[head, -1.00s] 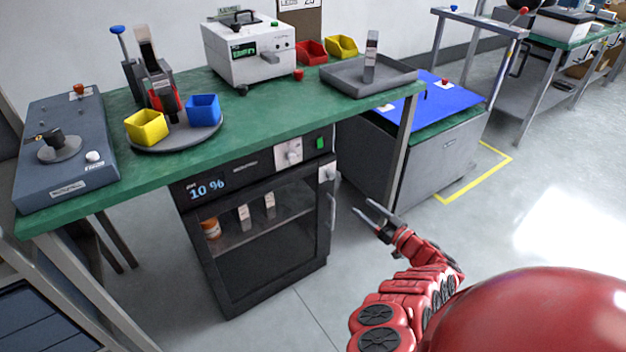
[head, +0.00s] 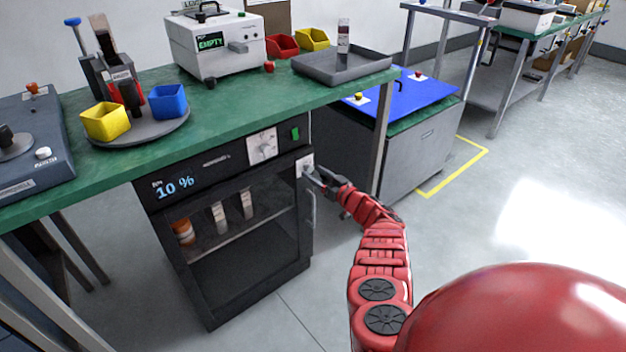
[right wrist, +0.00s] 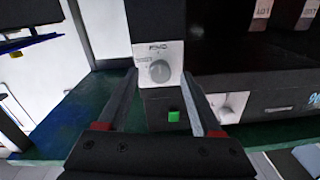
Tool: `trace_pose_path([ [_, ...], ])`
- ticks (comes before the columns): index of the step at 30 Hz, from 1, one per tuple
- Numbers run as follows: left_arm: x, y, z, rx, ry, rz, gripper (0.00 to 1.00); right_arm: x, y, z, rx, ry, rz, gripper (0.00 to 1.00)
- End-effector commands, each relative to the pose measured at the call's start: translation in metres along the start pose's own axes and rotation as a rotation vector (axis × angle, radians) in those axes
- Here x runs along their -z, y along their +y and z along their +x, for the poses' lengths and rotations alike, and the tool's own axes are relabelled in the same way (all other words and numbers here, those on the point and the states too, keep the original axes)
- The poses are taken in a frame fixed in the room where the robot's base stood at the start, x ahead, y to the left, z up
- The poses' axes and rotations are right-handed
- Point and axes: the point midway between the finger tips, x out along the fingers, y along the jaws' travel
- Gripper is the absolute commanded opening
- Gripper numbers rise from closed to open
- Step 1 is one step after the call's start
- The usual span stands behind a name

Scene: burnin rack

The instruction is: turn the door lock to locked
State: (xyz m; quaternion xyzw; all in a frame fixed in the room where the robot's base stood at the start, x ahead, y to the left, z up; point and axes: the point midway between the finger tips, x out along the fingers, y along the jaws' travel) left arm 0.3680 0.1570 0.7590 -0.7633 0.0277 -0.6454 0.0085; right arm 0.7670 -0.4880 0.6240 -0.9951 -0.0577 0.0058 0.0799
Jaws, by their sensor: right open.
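The door lock (head: 306,166) is a pale plate at the upper right of the dark glass-fronted cabinet (head: 245,275). In the right wrist view its round grey knob (right wrist: 159,71) sits on a white plate with small lettering. The knob's exact turn is too small to read. My right gripper (head: 314,180) is at the lock, its tips close to the plate. In the right wrist view the right gripper (right wrist: 162,78) is open, one finger on each side of the knob, with no clear contact. The cabinet door looks shut. My left gripper is out of view.
The door handle (head: 312,208) is just below the lock. A white dial (head: 262,145) and a green button (head: 295,133) are on the panel above. The green bench top (head: 240,108) overhangs the cabinet. A blue-topped cart (head: 425,92) stands to the right.

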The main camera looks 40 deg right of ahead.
Motion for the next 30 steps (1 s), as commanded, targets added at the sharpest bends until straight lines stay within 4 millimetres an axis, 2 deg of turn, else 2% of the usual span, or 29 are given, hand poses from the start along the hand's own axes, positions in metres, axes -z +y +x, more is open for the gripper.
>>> trace_pose_path([
  [1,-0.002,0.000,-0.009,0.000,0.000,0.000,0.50,-0.003,0.002,0.005,-0.002,0.003,-0.001,0.67],
  [4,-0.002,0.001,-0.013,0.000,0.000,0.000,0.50,0.000,0.001,0.013,0.002,0.003,-0.003,0.67],
  [15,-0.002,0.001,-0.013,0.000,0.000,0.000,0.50,0.002,0.000,0.017,0.001,0.002,-0.004,0.65],
  [26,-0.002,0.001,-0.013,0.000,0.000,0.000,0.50,0.002,0.000,0.016,0.001,0.002,-0.003,0.00],
  [30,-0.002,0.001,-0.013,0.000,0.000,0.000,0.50,0.002,0.000,0.017,0.001,0.002,-0.003,0.00],
])
